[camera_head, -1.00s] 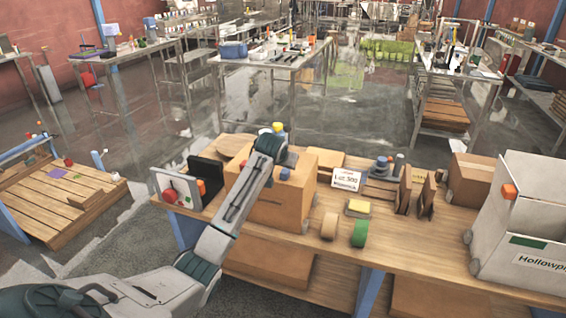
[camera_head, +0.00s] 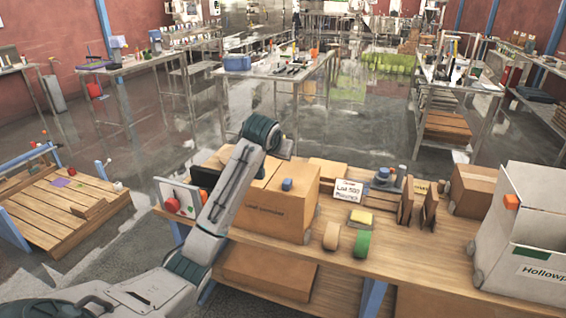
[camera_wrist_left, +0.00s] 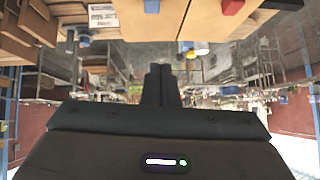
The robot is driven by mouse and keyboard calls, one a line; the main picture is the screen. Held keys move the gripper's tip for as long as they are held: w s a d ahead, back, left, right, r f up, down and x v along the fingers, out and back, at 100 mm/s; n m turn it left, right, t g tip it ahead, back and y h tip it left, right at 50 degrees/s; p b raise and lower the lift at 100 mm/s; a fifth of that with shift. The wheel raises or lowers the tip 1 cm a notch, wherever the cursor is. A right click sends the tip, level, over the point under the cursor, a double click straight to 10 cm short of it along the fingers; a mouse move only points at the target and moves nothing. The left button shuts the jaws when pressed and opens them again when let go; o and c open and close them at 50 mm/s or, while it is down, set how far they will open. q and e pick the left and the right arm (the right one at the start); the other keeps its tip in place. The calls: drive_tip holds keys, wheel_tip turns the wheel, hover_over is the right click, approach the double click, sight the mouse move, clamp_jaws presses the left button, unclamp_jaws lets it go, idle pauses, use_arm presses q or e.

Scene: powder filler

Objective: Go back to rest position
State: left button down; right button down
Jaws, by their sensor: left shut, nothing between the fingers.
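My left arm (camera_head: 232,186) comes in from the lower left in the head view. It reaches up in front of the left part of the workbench (camera_head: 430,262), and its wrist is raised above the large cardboard box (camera_head: 268,212). The gripper is hard to make out there. In the left wrist view my left gripper (camera_wrist_left: 161,70) shows as two dark fingers side by side, shut and empty. The bench items appear upside down at the top of that view, apart from the fingers. My right arm and gripper are in neither view.
The bench holds a white sign (camera_head: 349,190), a tan roll (camera_head: 332,236), a green roll (camera_head: 362,244), a yellow sponge (camera_head: 360,217) and a white bin (camera_head: 525,235). A wooden pallet-like platform (camera_head: 62,215) stands at left. Open floor lies beyond the bench.

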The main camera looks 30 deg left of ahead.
use_arm(q)
drive_tip(key=shift+g, duration=0.5)
drive_tip(key=f, duration=0.5)
drive_tip(key=f+b, duration=0.1)
drive_tip(key=f, duration=0.9)
drive_tip(key=shift+w+d+f, duration=0.1)
drive_tip(key=shift+w+f, duration=0.15)
drive_tip(key=shift+f, duration=0.05)
drive_tip(key=s+d+f+g+b, duration=0.1)
drive_tip(key=s+f, duration=0.4)
drive_tip(key=f, duration=0.9)
drive_tip(key=s+d+f+m+g+h+b, duration=0.1)
drive_tip(key=s+f, duration=0.4)
drive_tip(key=f, duration=0.8)
drive_tip(key=s+d+f+g+b, duration=0.1)
drive_tip(key=s+f, duration=0.5)
drive_tip(key=f, duration=0.8)
drive_tip(key=s+d+f+m+g+b, duration=0.1)
drive_tip(key=s+d+f, duration=0.2)
drive_tip(key=s+f, duration=1)
drive_tip(key=s+d+f+g+b, duration=0.15)
drive_tip(key=s+d+f, duration=0.25)
drive_tip(key=s+f, duration=0.95)
drive_tip(key=s+d, duration=0.2)
drive_tip(key=s, duration=0.8)
drive_tip(key=s+d+f+h+b, duration=0.1)
drive_tip(key=s+d, duration=0.1)
drive_tip(key=s, duration=0.8)
drive_tip(key=shift+m+g, duration=0.3)
drive_tip(key=shift+g, duration=0.05)
